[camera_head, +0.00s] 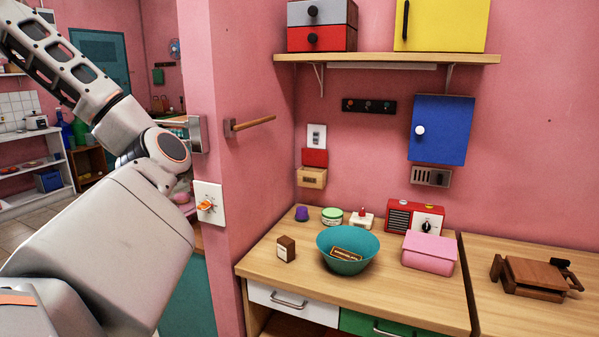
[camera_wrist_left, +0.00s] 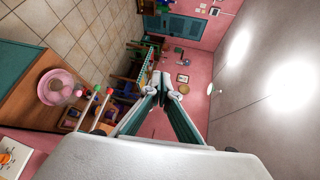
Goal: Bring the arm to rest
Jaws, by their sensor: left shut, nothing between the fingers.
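My left arm (camera_head: 130,230) comes in from the left in the head view, bent at a joint, with its upper part rising to the top left corner. In the left wrist view my left gripper (camera_wrist_left: 160,80) is shut, its two fingertips together with nothing between them. It hangs in open air, apart from any object, with a room behind it. My right arm and gripper show in neither view.
A pink wall corner with a switch plate (camera_head: 209,203) and a wooden peg (camera_head: 250,124) stands close right of my arm. Beyond are a counter holding a teal bowl (camera_head: 347,250) and a pink box (camera_head: 429,253), and a wall shelf (camera_head: 390,60). A pink bowl (camera_wrist_left: 62,87) shows in the wrist view.

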